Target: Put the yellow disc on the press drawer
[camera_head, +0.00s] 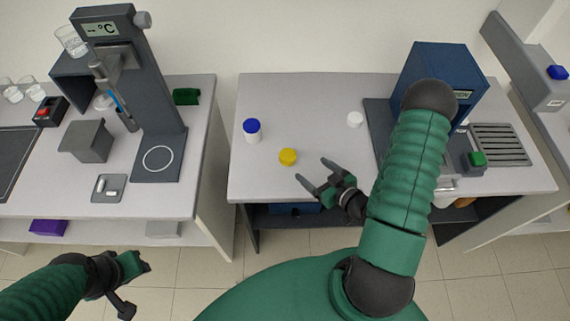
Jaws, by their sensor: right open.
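The yellow disc (288,157), a small round yellow piece like a cap, lies on the middle bench near its front edge. My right gripper (312,170) is open and empty, its two dark fingers spread just to the right of the disc and apart from it. A dark blue machine (431,66) stands at the bench's right, partly behind my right arm; it may be the press. I cannot make out its drawer. My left gripper (137,288) is at the lower left over the floor, away from the benches; its jaw state is unclear.
The middle bench (300,100) is clear at the back.

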